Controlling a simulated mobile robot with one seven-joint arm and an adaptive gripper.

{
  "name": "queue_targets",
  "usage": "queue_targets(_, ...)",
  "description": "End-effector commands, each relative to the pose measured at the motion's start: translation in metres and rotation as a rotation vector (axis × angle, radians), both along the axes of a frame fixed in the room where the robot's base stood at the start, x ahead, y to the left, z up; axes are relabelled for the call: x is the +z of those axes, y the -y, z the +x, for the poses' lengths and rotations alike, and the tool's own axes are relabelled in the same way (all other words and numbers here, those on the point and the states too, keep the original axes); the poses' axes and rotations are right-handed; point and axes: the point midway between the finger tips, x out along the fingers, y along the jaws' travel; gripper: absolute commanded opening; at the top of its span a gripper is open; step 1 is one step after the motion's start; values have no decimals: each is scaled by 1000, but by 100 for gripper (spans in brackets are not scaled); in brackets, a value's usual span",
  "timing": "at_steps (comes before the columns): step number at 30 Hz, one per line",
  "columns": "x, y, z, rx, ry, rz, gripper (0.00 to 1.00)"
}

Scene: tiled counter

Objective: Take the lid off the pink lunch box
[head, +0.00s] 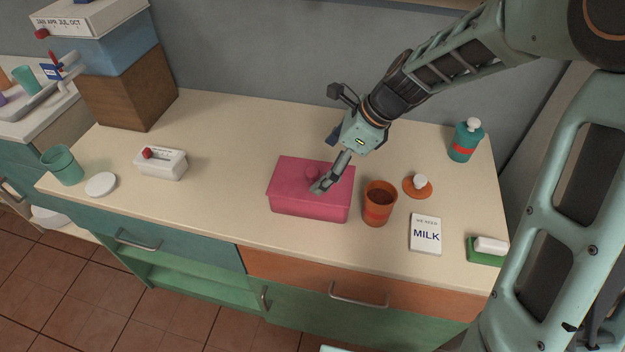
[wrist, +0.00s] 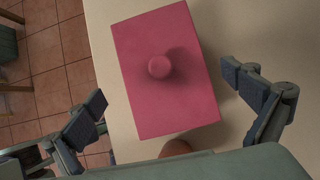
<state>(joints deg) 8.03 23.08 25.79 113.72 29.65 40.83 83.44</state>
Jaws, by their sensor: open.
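The pink lunch box (head: 309,207) stands on the counter near its front edge, with its pink lid (head: 299,167) on top. A round pink knob (wrist: 160,67) sits in the middle of the lid (wrist: 146,105). My gripper (head: 322,186) is over the right part of the box, close above the lid in the head view, and partly hides the knob. In the wrist view my gripper (wrist: 168,95) is open, with its two fingers spread wide on either side and nothing between them touching the knob. I cannot tell the exact height above the lid.
An orange cup (head: 378,208) with dark contents stands close right of the box. Counter left of the box (head: 225,185) is clear.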

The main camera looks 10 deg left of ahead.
Motion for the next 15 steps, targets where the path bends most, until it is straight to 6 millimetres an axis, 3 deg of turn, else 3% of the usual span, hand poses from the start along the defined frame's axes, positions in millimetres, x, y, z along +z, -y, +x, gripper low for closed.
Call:
queue_targets(7, -29, -22, 1, 3, -4, 1, 100)
queue_targets(15, -36, -27, 1, 2, 0, 0, 100)
